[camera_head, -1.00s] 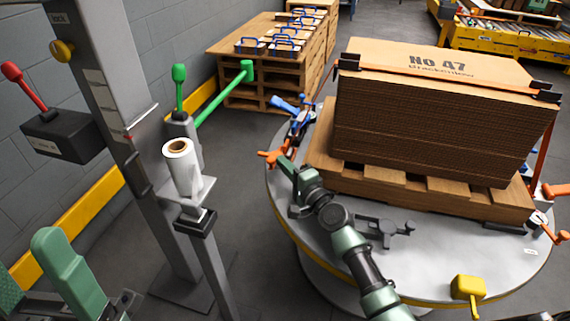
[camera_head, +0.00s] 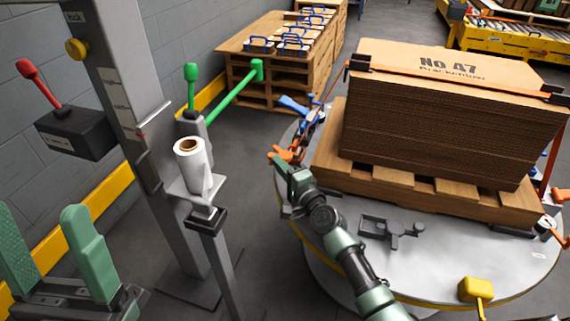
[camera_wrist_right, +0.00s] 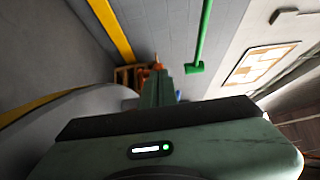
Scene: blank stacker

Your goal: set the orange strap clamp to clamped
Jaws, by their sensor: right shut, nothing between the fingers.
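An orange strap clamp handle (camera_head: 291,153) sits at the left edge of the round grey turntable (camera_head: 440,262), beside the pallet's left corner. My right gripper (camera_head: 279,163) is shut and empty, its fingertips right at this handle; whether they touch it I cannot tell. In the right wrist view the shut green fingers (camera_wrist_right: 159,88) point at a small orange part (camera_wrist_right: 157,65), partly hidden behind them. Another orange clamp (camera_head: 553,228) shows at the turntable's right edge. An orange strap (camera_head: 450,80) runs over the cardboard stack. My left gripper (camera_head: 55,255) is open and empty at the lower left.
The cardboard stack (camera_head: 440,130) stands on a wooden pallet (camera_head: 420,187). A blue clamp (camera_head: 295,106) is just behind the left orange one. A grey post with a white film roll (camera_head: 189,160) and a green lever (camera_head: 235,90) stand left of the turntable. A yellow knob (camera_head: 477,289) is in front.

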